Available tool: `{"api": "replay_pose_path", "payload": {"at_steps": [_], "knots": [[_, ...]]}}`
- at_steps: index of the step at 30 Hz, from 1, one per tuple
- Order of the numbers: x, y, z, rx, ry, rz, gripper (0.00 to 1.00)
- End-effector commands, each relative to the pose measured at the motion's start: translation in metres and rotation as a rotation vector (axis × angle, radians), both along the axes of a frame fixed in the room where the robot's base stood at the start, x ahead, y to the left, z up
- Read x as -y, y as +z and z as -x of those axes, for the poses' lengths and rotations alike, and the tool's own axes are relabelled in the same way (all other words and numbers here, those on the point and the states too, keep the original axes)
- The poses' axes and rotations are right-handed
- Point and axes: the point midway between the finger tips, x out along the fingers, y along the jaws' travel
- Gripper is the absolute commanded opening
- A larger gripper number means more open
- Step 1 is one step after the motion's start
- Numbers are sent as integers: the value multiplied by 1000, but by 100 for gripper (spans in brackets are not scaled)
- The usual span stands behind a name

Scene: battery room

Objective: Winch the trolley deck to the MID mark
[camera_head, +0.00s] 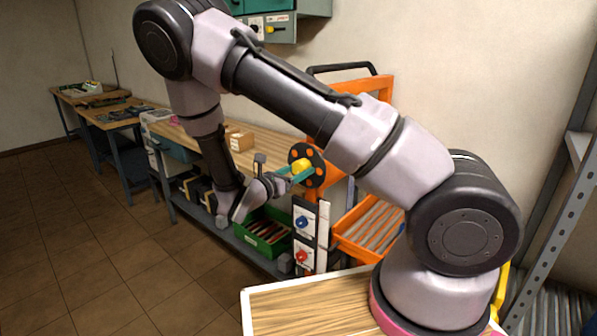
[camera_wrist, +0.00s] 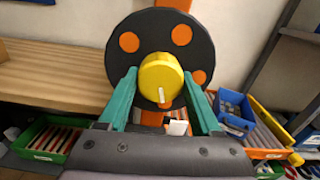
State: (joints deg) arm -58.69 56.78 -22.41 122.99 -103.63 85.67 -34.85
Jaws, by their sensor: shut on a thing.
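The winch wheel is a black disc with orange spots (camera_head: 313,153), mounted on the orange trolley frame (camera_head: 378,84); it faces me in the wrist view (camera_wrist: 118,62). A yellow knob (camera_head: 300,166) stands out from it, with a white mark on its face in the wrist view (camera_wrist: 160,72). My gripper (camera_head: 297,172) has its teal fingers shut on this knob, one finger on each side (camera_wrist: 160,82). An orange deck or tray (camera_head: 341,243) is low on the trolley. I cannot make out a MID mark.
A wooden bench (camera_head: 262,140) runs behind my arm. A green bin (camera_head: 247,237) sits on the low shelf. A panel with blue and red knobs (camera_head: 303,262) stands beside the trolley. A grey perforated post (camera_head: 562,215) is at right. The tiled floor (camera_head: 100,260) is clear at left.

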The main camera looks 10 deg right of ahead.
Motion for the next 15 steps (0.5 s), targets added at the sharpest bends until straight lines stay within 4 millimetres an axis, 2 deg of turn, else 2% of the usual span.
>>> {"api": "replay_pose_path", "payload": {"at_steps": [15], "knots": [[0, 0, 0, -236, 2, 172, 10]]}}
